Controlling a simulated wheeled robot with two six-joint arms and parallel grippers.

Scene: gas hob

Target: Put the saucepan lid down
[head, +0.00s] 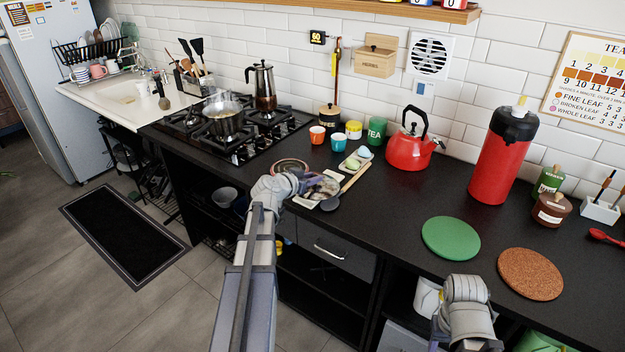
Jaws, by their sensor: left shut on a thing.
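My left gripper (308,183) reaches over the counter's front edge, right of the hob. It is shut on what looks like the saucepan lid (323,188), a rounded, glassy, greyish piece at its fingertips. The lid is partly hidden by the gripper and lies over or just above a white tray (303,202); I cannot tell whether they touch. The saucepan (227,125) stands on the hob (245,147), with something pale and clear at its top. My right gripper (462,335) is low at the bottom edge, in front of the counter, its fingers mostly out of sight.
A round-rimmed dish or mat (290,164) lies behind my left wrist. A dark spoon (331,204) with a wooden handle lies beside the tray. A red kettle (408,152), two cups and several tins stand behind. A green mat (450,239) and cork mat (530,272) lie bare at right.

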